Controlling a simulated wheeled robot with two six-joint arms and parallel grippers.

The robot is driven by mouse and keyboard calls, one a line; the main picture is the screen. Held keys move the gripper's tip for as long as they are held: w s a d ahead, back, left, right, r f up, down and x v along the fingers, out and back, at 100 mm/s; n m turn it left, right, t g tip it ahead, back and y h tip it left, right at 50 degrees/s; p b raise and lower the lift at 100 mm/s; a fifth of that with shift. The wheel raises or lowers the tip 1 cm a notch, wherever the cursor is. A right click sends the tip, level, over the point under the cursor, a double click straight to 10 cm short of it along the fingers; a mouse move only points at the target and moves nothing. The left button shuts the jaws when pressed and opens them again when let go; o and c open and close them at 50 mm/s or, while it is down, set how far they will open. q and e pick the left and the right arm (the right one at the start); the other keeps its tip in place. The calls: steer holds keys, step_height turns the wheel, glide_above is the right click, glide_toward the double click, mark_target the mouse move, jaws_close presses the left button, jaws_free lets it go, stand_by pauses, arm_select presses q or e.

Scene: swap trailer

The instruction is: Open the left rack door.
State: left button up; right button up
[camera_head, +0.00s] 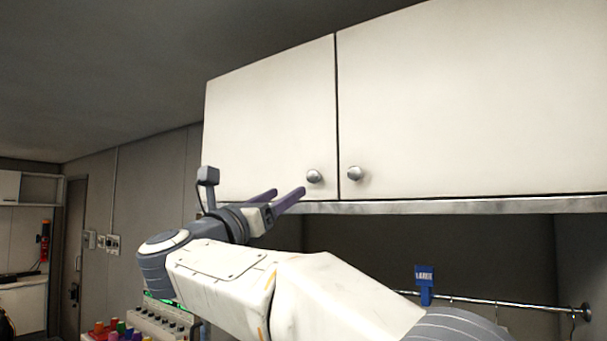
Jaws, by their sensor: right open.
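The left rack door (268,120) is a white upper-cabinet panel and is shut. Its round metal knob (314,176) sits at its lower right corner. The right rack door (470,100) beside it is also shut, with a knob (355,173) at its lower left. My right gripper (290,191) reaches up from the lower right with its two purple fingers apart and empty. Its fingertips are just left of and below the left door's knob in the picture; I cannot tell the gap in depth. My left gripper is out of view.
A metal edge (450,206) runs under the doors. Below it a rail (470,300) carries a blue tag (424,280). Coloured caps (118,330) and a device with knobs (165,322) stand at lower left. The space left of the cabinet is open.

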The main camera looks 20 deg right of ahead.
mark_target(311, 178)
steer(key=p+x, duration=0.6)
steer(key=x, duration=0.3)
steer(key=shift+s+d+r, duration=0.1)
steer(key=shift+d+r, duration=0.1)
steer(key=shift+d, duration=0.05)
steer(key=shift+w+d+p, duration=0.3)
steer(key=shift+w+d, duration=0.05)
steer(key=shift+d, duration=0.05)
jaws_close()
stand_by(0.7)
